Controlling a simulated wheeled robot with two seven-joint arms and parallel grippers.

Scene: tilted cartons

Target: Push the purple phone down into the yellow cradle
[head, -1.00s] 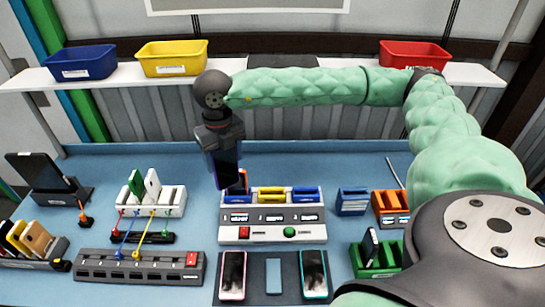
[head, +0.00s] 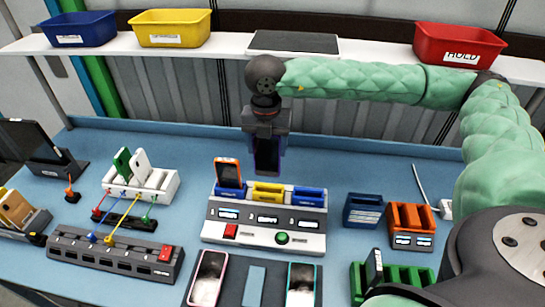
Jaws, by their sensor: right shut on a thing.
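My right gripper (head: 267,146) points down, shut on the purple phone (head: 267,157). The phone is upright, with its dark screen facing me and a thin purple edge showing. In the picture its lower end is just above the yellow cradle (head: 267,189), and a small gap seems to show between them. The yellow cradle is the middle slot of a white and grey console (head: 264,237). My left gripper is not in view.
An orange phone (head: 228,172) stands to the left, and an empty blue cradle (head: 310,196) is on the right. Two phones lie on a dark mat (head: 231,286) in front. Blue (head: 361,210) and orange (head: 411,222) holders stand to the right. A red bin (head: 458,47) is on the shelf.

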